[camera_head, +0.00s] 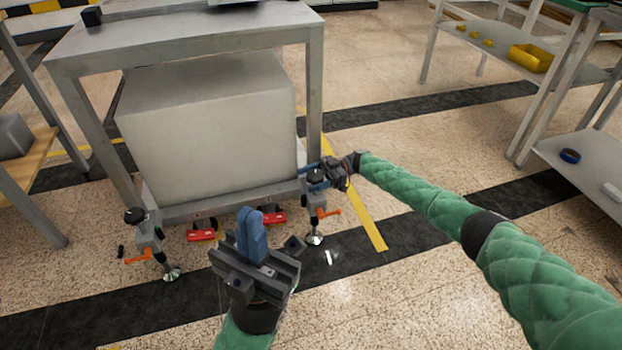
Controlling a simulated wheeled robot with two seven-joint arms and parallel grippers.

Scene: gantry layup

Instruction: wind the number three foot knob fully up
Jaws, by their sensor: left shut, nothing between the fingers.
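Two front feet of a grey metal stand carry dark knobs: the left knob (134,215) and the right knob (315,175). No number is readable on either, so I cannot tell which is number three. My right gripper (313,178) is at the right knob, its blue fingers on either side of it. Whether they press on the knob or stand loosely around it is unclear. My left gripper (251,232) is shut and empty, blue fingers pointing up, in front of the stand between the two feet. The right foot pad (314,240) meets the floor.
Orange handles stick out at the left foot (137,256) and right foot (328,213). Red parts (201,235) lie low under the stand's front edge. A large grey block (210,130) fills the stand. A shelf with a yellow bin (530,58) stands right. Floor at front is open.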

